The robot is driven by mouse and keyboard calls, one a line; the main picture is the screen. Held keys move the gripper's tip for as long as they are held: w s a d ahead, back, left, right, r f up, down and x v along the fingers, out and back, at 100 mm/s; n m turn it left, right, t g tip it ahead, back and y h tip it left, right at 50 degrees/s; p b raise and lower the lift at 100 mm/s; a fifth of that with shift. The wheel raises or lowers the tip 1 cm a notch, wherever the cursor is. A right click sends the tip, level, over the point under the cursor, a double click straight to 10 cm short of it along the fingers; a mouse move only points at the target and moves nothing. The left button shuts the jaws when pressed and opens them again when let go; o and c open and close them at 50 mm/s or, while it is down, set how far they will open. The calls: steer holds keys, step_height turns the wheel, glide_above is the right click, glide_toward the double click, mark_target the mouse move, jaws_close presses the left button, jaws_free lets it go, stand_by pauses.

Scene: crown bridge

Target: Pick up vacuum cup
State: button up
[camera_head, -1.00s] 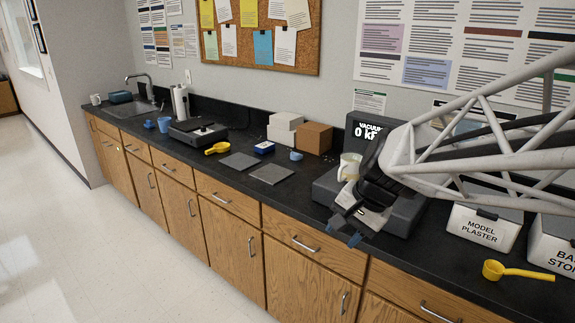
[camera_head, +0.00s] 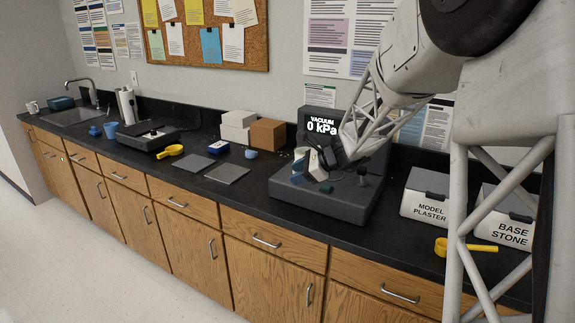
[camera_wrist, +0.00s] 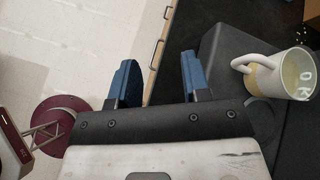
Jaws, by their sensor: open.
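The vacuum cup (camera_wrist: 290,78) is pale with a tan patch and a looped handle on its left side. In the wrist view it stands at the right on the dark grey vacuum machine (camera_wrist: 225,45). In the head view the cup (camera_head: 300,153) shows only as a small pale patch, mostly hidden by my gripper (camera_head: 310,179). The machine's base (camera_head: 325,203) shows there below my gripper. In the wrist view my gripper (camera_wrist: 157,72) is open with blue fingertips and nothing between them. The cup is to the right of both fingers, apart from them.
The machine's display (camera_head: 321,125) reads vacuum 0 kPa. Plaster (camera_head: 430,200) and stone (camera_head: 508,220) bins and a yellow scoop (camera_head: 465,247) are to the right. Grey slabs (camera_head: 227,174), boxes (camera_head: 267,134) and a small blue cup (camera_head: 251,154) are to the left.

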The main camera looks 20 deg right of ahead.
steer(key=w+d+f+m+t, duration=0.1)
steer(key=w+d+m, duration=0.1)
steer(key=w+d, duration=0.1)
steer(key=w+d+f+m+t, duration=0.1)
steer(key=w+d+f+m, duration=0.1)
steer(key=w, duration=0.2)
steer(key=w+d+f+m+t, duration=0.1)
steer(key=w+d+f+m, duration=0.1)
steer(key=w+d, duration=0.1)
steer(key=shift+w+d+f+m+t, duration=0.15)
steer(key=shift+w+d+m+t, duration=0.15)
steer(key=shift+w, duration=0.05)
steer(key=shift+a, duration=0.1)
steer(key=shift+x, duration=1.25)
steer(key=shift+f, duration=0.1)
steer(key=shift+x, duration=2.6)
jaws_close()
